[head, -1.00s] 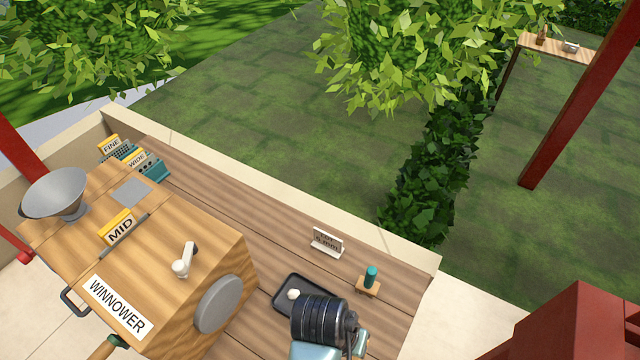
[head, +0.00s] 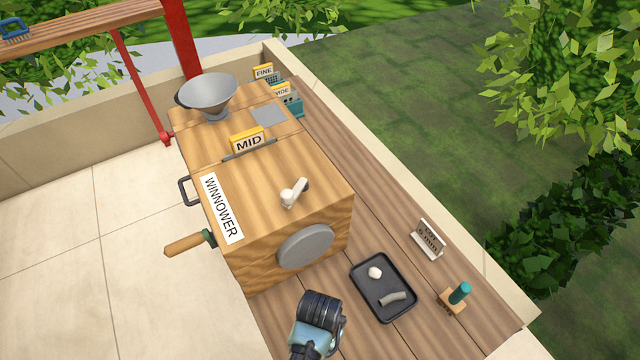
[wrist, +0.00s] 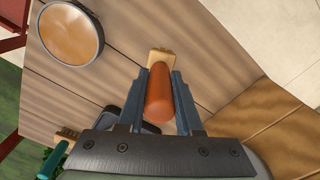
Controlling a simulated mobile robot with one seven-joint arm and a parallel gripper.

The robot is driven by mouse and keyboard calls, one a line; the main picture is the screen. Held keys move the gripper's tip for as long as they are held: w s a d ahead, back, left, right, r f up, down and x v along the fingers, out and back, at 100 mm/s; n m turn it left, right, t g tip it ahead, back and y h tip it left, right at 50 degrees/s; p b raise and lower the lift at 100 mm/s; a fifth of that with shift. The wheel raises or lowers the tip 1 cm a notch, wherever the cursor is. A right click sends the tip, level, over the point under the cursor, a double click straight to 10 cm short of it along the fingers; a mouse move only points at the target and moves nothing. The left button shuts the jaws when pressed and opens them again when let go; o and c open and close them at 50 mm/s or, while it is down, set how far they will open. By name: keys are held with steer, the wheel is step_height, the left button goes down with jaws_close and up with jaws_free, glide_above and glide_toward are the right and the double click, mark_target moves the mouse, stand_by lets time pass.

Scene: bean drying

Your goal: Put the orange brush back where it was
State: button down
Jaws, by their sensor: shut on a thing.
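The orange brush (wrist: 158,97) shows in the wrist view, its orange handle between the two fingers of my gripper (wrist: 160,100). My gripper is shut on the handle. The brush's pale wooden head (wrist: 160,57) points away from the wrist camera, over the wooden bench. I cannot tell whether it touches the bench. In the head view my arm's end (head: 318,325) is at the bottom, in front of the winnower, and the brush is hidden there.
The wooden winnower (head: 262,250) stands on the bench left of a black tray (head: 357,273) holding a white lump and a grey curved piece. A teal-handled brush (head: 459,293) and a small sign (head: 427,240) stand right of the tray. A round, orange-brown-topped container (wrist: 99,32) shows in the wrist view.

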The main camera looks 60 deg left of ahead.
steer(key=shift+f, duration=1.35)
steer(key=shift+f, duration=0.2)
steer(key=c, duration=0.6)
jaws_free()
